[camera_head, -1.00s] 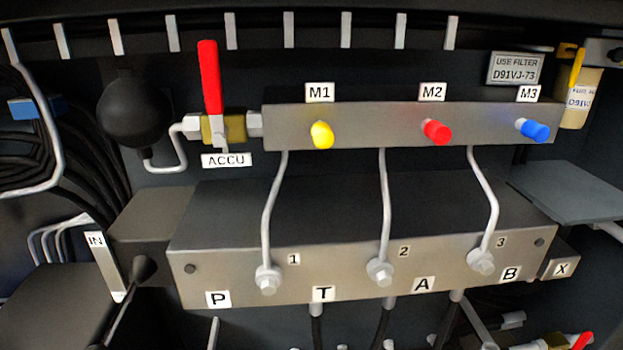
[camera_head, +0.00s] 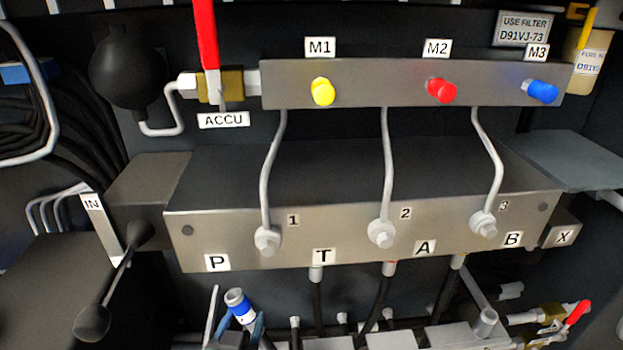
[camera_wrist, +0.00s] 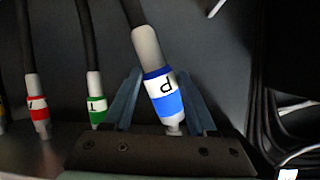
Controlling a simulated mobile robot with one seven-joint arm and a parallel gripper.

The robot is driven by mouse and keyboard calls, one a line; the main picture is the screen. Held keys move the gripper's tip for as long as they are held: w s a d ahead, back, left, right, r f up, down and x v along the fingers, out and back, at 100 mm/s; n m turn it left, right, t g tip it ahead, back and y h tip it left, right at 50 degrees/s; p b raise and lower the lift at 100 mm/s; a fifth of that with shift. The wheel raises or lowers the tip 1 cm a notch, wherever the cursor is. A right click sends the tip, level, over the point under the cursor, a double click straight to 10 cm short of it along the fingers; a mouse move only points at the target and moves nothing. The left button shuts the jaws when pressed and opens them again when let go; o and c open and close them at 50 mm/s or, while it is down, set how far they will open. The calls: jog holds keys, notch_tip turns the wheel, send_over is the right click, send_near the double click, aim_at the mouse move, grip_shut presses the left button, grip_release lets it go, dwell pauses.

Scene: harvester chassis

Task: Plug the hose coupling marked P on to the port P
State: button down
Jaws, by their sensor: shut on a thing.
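The hose coupling P, with a blue and white band, is held in my gripper. In the wrist view the coupling (camera_wrist: 164,92) stands tilted between the two blue-grey fingers of my gripper (camera_wrist: 160,105), its P mark showing upside down. In the head view the coupling (camera_head: 239,304) shows at the lower edge, with my gripper (camera_head: 240,328) around it. It is below the grey valve block (camera_head: 345,235) and below the P label (camera_head: 217,262). The port P itself is hidden under the block.
Hoses hang under the block at the T label (camera_head: 324,257), A label (camera_head: 425,249) and B label (camera_head: 513,239). A black-knobbed lever (camera_head: 116,285) stands left of my gripper. A red-handled valve (camera_head: 573,314) is at the lower right.

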jog(key=w+b, duration=0.3)
jog(key=w, duration=0.4)
jog(key=shift+w+a+r, duration=0.15)
jog(key=shift+w+a, duration=0.2)
notch_tip(320, 180, up, 2)
jog(key=shift+r+p, duration=0.15)
jog(key=shift+p, duration=0.55)
jog(key=shift+a+b, duration=0.2)
jog(key=shift+b, duration=0.2)
jog(key=shift+w+a+m+t+y+b, duration=0.1)
jog(key=shift+a+m+t+y+b, duration=0.55)
jog(key=shift+m+b, duration=0.75)
jog(key=shift+r+p, duration=1.15)
jog(key=shift+r, duration=0.6)
dwell(0.6)
